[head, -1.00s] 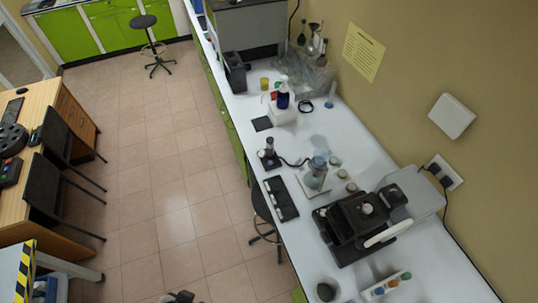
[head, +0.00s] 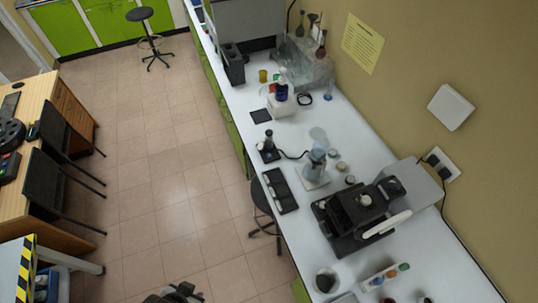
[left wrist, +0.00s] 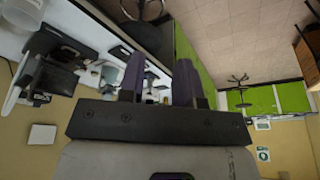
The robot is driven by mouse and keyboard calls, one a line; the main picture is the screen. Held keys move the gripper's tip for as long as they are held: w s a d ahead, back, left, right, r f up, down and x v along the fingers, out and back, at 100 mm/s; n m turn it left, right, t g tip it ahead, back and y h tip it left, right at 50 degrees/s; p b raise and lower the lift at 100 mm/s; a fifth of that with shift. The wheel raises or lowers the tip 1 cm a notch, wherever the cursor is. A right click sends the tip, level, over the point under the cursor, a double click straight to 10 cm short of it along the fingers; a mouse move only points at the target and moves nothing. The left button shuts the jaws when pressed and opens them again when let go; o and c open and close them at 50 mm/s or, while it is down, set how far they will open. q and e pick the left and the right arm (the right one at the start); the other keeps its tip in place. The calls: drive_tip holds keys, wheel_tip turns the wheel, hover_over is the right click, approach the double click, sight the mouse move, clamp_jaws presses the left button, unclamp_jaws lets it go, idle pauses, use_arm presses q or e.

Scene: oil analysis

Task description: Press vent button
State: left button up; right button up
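No part can be clearly made out as the vent button. A black apparatus (head: 345,215) with a round pale knob (head: 365,200) on top and a white lever (head: 388,224) stands on the right part of the bench. It also shows tilted at the left of the left wrist view (left wrist: 58,80). My left gripper (head: 178,292) is at the bottom edge of the head view, over the floor and apart from the bench. In the left wrist view its two dark fingers (left wrist: 160,80) stand apart with nothing between them. My right gripper is out of view.
The white bench (head: 365,150) runs along the wall. It holds a glass flask on a stand (head: 315,165), a black tray (head: 280,190), a vial rack (head: 385,275) and a dark-mouthed cup (head: 326,281). A stool (head: 262,205) is partly under the bench.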

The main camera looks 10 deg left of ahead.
use_arm(q)
clamp_jaws()
idle(1.4)
